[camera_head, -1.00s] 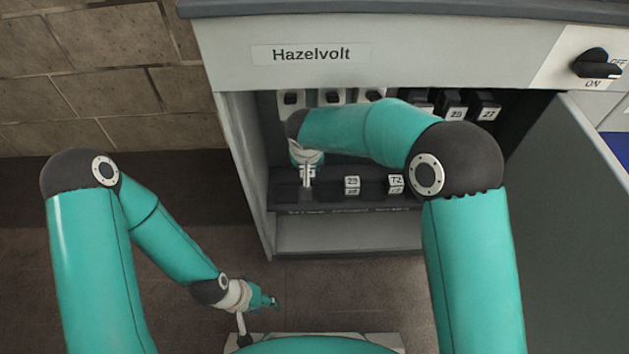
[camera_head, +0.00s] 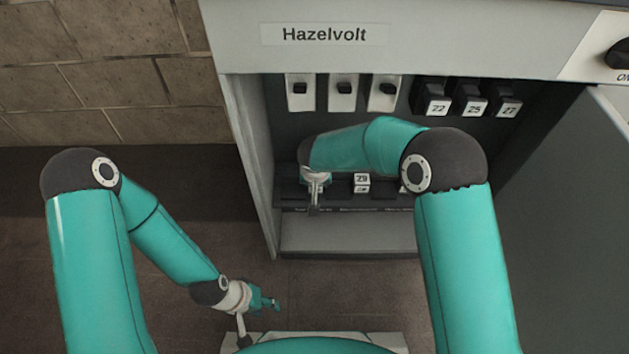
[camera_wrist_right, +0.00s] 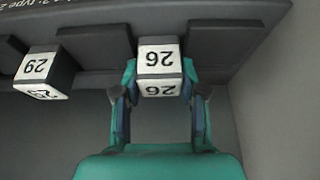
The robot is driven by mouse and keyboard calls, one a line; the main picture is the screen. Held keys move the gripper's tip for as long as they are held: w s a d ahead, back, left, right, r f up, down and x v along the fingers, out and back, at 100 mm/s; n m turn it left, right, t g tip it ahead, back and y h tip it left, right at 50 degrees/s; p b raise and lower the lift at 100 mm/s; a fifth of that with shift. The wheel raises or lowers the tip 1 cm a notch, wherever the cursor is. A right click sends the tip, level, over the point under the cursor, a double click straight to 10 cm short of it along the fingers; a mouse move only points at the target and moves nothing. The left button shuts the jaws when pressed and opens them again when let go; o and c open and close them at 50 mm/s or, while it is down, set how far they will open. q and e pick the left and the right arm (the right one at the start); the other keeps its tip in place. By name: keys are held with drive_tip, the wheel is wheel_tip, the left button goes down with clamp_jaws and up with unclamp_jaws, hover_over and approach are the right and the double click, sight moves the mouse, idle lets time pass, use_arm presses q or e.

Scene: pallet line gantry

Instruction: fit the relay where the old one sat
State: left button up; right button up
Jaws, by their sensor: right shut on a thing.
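My right gripper (camera_head: 315,207) is in the open cabinet at the left end of the lower rail. The right wrist view shows the same gripper (camera_wrist_right: 160,105) shut on a relay (camera_wrist_right: 158,73), a block with white faces marked 26, upside down in that view. The relay is at the lower rail (camera_wrist_right: 90,45), between dark blocks; I cannot tell whether it is seated. My left gripper (camera_head: 268,302) hangs low, outside the cabinet; its jaws are too small to read. Another relay marked 29 (camera_head: 362,182) sits on the rail and shows in the right wrist view (camera_wrist_right: 38,75).
Three white switches (camera_head: 342,92) and relays marked 22 (camera_head: 437,104), 25 (camera_head: 473,104) and 27 (camera_head: 508,106) line the upper row. The cabinet's left wall (camera_head: 255,150) is close to the right gripper. The door (camera_head: 560,220) stands open at right. A rotary switch (camera_head: 618,55) is at upper right.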

drive_tip(key=o, duration=1.1)
drive_tip(key=shift+o, duration=0.2)
drive_tip(key=shift+s+r, duration=0.1)
drive_tip(key=shift+r, duration=0.2)
drive_tip(key=p+v, duration=0.3)
drive_tip(key=v, duration=0.8)
drive_tip(key=s+d+f+g+y, duration=0.1)
drive_tip(key=s+d+f, duration=0.3)
drive_tip(key=s+f, duration=0.2)
drive_tip(key=s+d+f+m+g+y, duration=0.1)
drive_tip(key=s+d+f, duration=0.3)
drive_tip(key=s+f, duration=0.3)
drive_tip(key=s+d+f+m+g+y, duration=0.1)
drive_tip(key=s+d+f+y, duration=0.1)
drive_tip(key=s+d+f, duration=0.2)
drive_tip(key=s+f, duration=0.3)
drive_tip(key=s, duration=0.4)
drive_tip(key=shift+s+g, duration=0.35)
drive_tip(key=shift+g, duration=0.05)
drive_tip(key=shift+d+f, duration=0.1)
